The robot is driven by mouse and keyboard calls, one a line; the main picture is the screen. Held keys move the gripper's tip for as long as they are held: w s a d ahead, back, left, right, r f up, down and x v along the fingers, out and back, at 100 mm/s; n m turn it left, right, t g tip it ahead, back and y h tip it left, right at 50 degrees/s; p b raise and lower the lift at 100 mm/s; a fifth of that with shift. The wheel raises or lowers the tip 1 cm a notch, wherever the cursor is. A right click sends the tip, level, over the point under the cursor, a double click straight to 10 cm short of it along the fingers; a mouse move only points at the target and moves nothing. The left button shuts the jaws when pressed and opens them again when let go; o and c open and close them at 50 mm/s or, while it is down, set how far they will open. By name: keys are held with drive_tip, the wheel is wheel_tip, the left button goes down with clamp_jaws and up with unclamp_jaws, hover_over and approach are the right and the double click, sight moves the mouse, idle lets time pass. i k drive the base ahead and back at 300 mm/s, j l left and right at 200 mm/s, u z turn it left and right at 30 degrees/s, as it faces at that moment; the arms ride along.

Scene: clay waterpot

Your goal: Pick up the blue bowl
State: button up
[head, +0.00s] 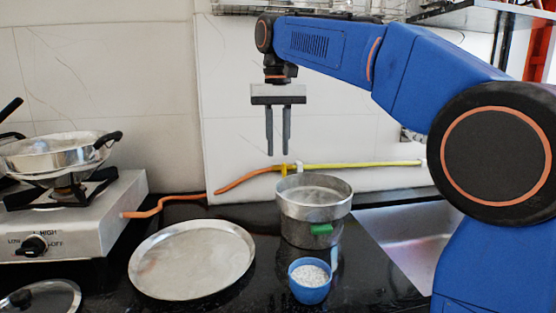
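A small blue bowl (309,292) stands upright on the black counter at the front middle, filled with white grain-like contents. My gripper (278,153) hangs pointing down in the air, well above the counter and the bowl, slightly left of the bowl in the picture. Its two dark fingers are parallel with a narrow gap between them and nothing in the gap. The bowl is fully in view and the gripper does not touch it.
A metal pot (312,230) with a green patch stands just behind the bowl. A round metal plate (192,262) lies to its left. A gas stove (75,225) with a pan (55,152) is at left, a lid (42,299) front left. A sink (410,240) is at right.

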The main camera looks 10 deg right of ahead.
sight(310, 278)
drive_tip(key=k, duration=1)
